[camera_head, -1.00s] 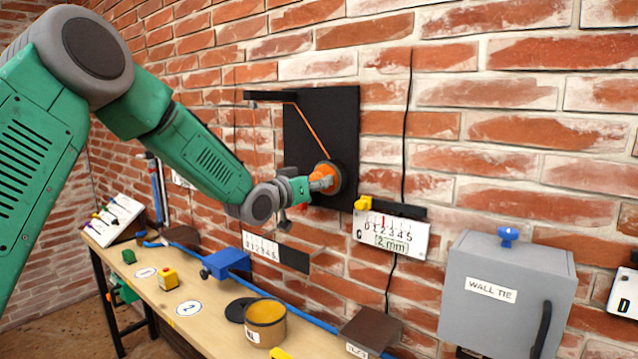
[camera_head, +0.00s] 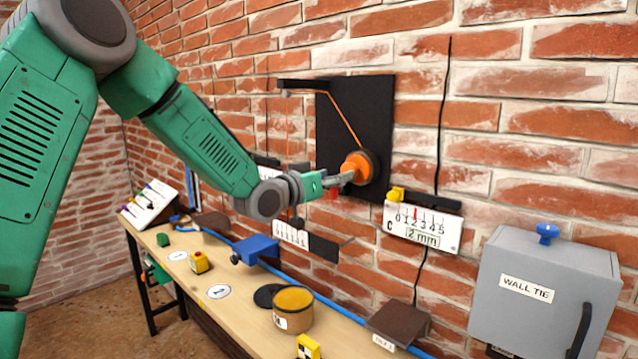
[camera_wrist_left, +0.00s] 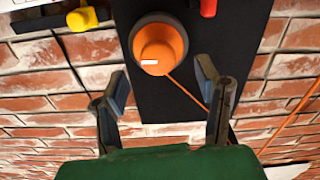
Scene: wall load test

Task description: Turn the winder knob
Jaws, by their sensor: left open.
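The orange winder knob (camera_head: 359,166) sits on a round dark base on a black wall panel (camera_head: 378,110). An orange cord runs from the knob up to an arm at the panel's top. My left gripper (camera_head: 338,179) is at the knob's left, pointing at it. In the left wrist view, the knob (camera_wrist_left: 158,46) lies just beyond the open fingertips of the left gripper (camera_wrist_left: 160,80), not between them. A white mark shows on the knob's rim. My right gripper is in neither view.
A "2 mm" scale plate (camera_head: 423,226) with a yellow piece (camera_head: 396,194) hangs right of the panel. A grey WALL TIE box (camera_head: 545,290) is at lower right. The bench (camera_head: 240,315) below holds a blue block (camera_head: 258,250), a tin (camera_head: 293,309) and a brown block (camera_head: 398,322).

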